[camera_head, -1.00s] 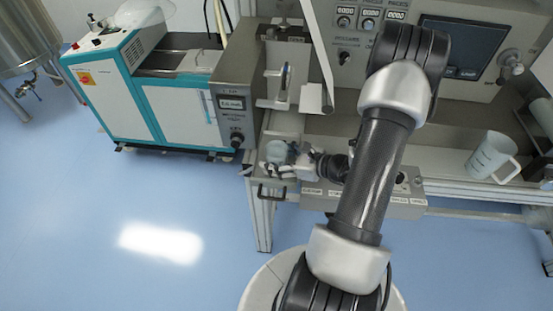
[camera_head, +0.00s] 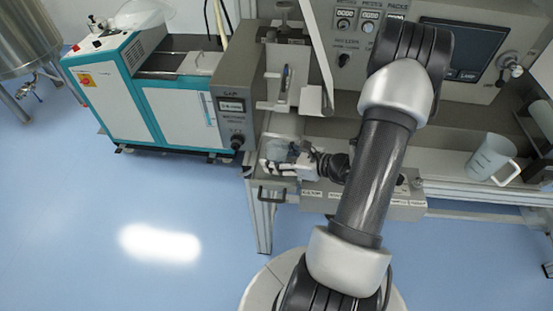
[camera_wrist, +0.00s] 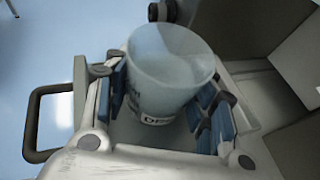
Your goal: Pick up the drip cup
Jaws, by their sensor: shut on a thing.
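The drip cup (camera_wrist: 158,85) is a pale, translucent blue-grey cup with dark lettering low on its side. In the wrist view it stands between the blue-padded fingers of my gripper (camera_wrist: 168,108), which are shut on it from both sides. In the head view the cup (camera_head: 277,150) is small and partly hidden by my gripper (camera_head: 275,164), at the left end of the machine's lower shelf. I cannot tell whether the cup's base touches the surface under it.
A black handle (camera_wrist: 45,125) sticks out beside the gripper; it also shows at the shelf's front in the head view (camera_head: 271,195). A white jug (camera_head: 490,157) stands on the right. A teal and white machine (camera_head: 170,95) is at left. Blue floor (camera_head: 130,220) is open in front.

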